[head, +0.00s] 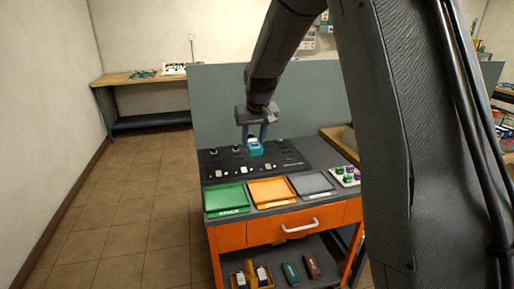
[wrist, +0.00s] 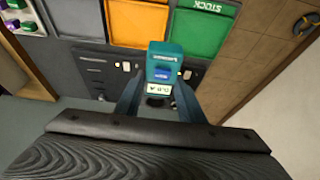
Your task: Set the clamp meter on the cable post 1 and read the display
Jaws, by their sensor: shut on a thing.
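The clamp meter (head: 255,148) is a small teal block between the fingers of my gripper (head: 254,132), over the black panel (head: 292,160) on the workbench. In the wrist view my gripper (wrist: 158,97) is shut on the clamp meter (wrist: 163,62), one finger on each side. Its pale display (wrist: 158,88) faces the camera with dark characters too small to read surely. A dark round part shows just below the meter, partly hidden. Several small posts stand on the panel; I cannot tell which is cable post 1, or whether the meter touches one.
A green tray (head: 226,198), an orange tray (head: 272,190) and a grey tray (head: 311,184) lie along the bench's front. A white holder with purple and green pieces (head: 347,177) is at the right. A grey partition (head: 222,95) stands behind. Floor at left is clear.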

